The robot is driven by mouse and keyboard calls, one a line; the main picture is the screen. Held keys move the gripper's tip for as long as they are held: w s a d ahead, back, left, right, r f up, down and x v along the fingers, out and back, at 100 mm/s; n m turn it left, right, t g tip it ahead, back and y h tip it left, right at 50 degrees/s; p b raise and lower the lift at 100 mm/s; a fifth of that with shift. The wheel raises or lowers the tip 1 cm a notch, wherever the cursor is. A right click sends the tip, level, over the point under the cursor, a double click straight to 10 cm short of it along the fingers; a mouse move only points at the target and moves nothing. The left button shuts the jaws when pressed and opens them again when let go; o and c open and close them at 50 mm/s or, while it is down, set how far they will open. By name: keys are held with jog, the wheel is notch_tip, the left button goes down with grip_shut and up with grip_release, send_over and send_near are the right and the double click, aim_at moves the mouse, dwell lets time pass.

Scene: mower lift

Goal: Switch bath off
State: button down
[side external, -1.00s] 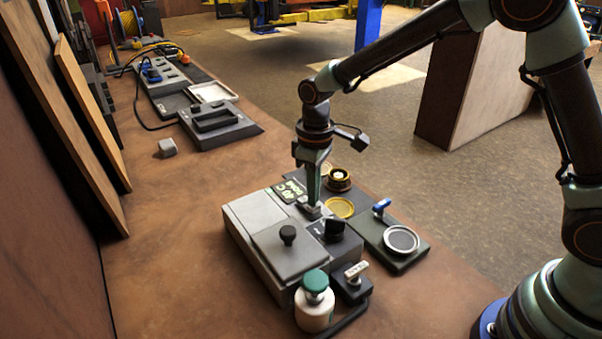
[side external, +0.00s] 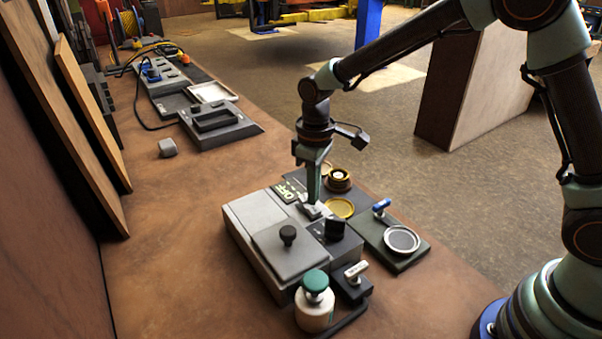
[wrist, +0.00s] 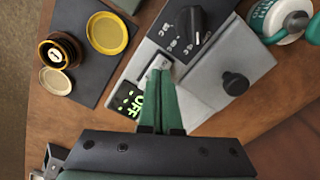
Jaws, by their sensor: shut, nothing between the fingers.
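The bath (side external: 262,235) is a grey box with a lid and a black knob on the lid, on the brown bench. Its small display (side external: 285,192) reads OFF, and the display also shows in the wrist view (wrist: 130,99). A light rocker switch (wrist: 160,62) sits beside the display, partly hidden by my fingertips. A black dial (side external: 334,228) is on the same panel. My gripper (side external: 312,202) is shut and empty, pointing down with its tips at the switch; I cannot tell whether they touch it. It also shows in the wrist view (wrist: 157,75).
A white bottle with a green cap (side external: 315,300) and a black block with a light lever (side external: 354,280) stand at the front. A yellow dish (side external: 340,208), a brown jar (side external: 338,181) and a plate with a round pan (side external: 402,239) lie to the right.

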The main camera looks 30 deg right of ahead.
aim_at(313, 207)
jog(key=shift+r, duration=2.9)
jog(key=s+d+r+m+t, duration=0.2)
jog(key=s+d+r+m, duration=0.1)
jog(key=s+d, duration=0.3)
jog(key=s+d+r+m+t, duration=0.3)
jog(key=s+d+r, duration=0.3)
jog(key=s, duration=0.2)
jog(key=shift+s+r+t, duration=0.25)
jog(key=shift+s+t, duration=0.05)
jog(key=shift+d, duration=0.1)
